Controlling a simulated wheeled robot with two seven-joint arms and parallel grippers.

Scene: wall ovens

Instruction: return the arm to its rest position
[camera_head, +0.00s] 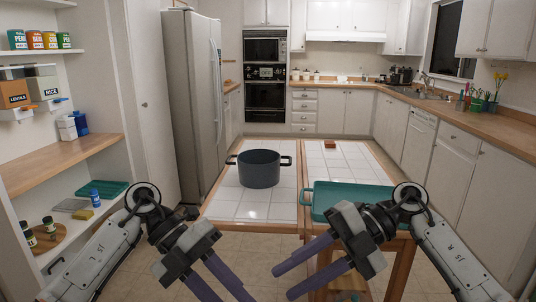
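My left arm (98,248) comes in from the lower left and my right arm (452,253) from the lower right. My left gripper (228,293) points down and to the right, its two purple fingers apart with nothing between them; its tips are near the bottom edge. My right gripper (283,284) points to the lower left, its purple fingers apart and empty. It is in front of the tiled table, and its wrist overlaps the teal tray (338,190) in the picture. I cannot tell whether it touches the tray.
A dark pot (259,170) stands on the white-tiled table (232,211). A small brown block (330,144) lies at the table's far edge. Wooden shelves (60,160) with jars stand at left, a fridge (190,100) behind. Wall ovens (265,82) are at the back. Counters line the right.

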